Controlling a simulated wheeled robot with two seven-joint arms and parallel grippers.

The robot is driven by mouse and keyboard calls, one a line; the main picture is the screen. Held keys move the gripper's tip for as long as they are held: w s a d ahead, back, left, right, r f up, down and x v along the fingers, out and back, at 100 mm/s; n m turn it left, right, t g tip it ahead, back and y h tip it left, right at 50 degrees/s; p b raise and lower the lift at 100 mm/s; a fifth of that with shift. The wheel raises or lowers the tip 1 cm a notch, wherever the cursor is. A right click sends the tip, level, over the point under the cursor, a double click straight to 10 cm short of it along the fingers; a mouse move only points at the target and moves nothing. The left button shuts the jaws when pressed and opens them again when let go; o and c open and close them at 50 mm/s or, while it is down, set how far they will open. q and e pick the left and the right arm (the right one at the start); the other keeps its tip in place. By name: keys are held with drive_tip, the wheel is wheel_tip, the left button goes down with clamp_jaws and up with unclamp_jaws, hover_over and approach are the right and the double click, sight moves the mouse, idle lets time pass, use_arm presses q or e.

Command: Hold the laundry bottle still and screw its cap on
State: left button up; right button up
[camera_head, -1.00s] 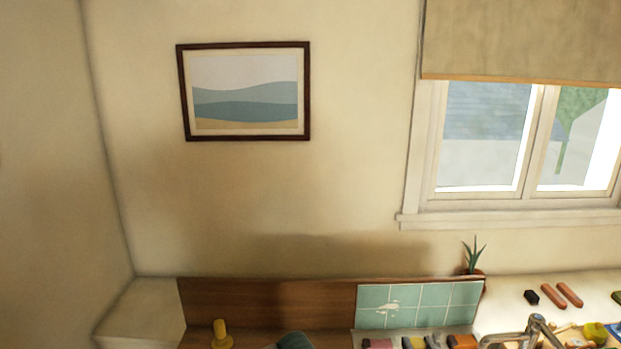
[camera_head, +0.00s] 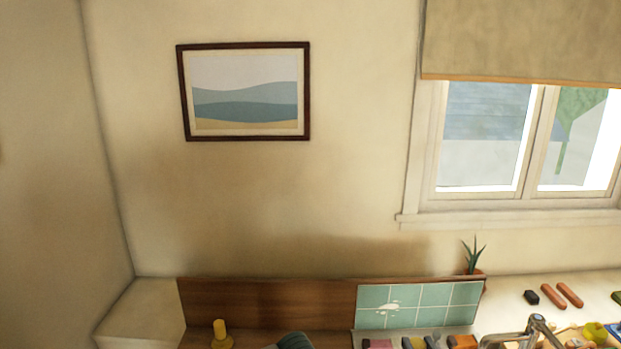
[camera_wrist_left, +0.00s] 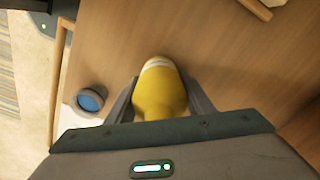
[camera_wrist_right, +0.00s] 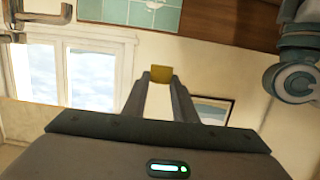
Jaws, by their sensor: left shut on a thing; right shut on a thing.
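A yellow laundry bottle (camera_wrist_left: 160,95) with a pale band at its end sits between the fingers of my left gripper (camera_wrist_left: 161,86) in the left wrist view. The gripper is shut on its sides. My right gripper (camera_wrist_right: 161,80) is shut on a small yellow cap (camera_wrist_right: 160,73), seen at its fingertips in the right wrist view. In the head view only a dark teal part of my right gripper (camera_head: 294,341) shows at the bottom edge. The bottle and the cap's meeting with it are not seen there, so I cannot tell whether they touch.
A yellow upright piece on a round base (camera_head: 221,336) stands near the wooden backboard (camera_head: 260,303). A blue-topped round object (camera_wrist_left: 90,99) lies left of the bottle.

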idle(0.4)
use_arm(q)
drive_tip(key=o, duration=1.4)
wheel_tip(320, 180, up, 12)
drive_tip(key=shift+r, duration=0.1)
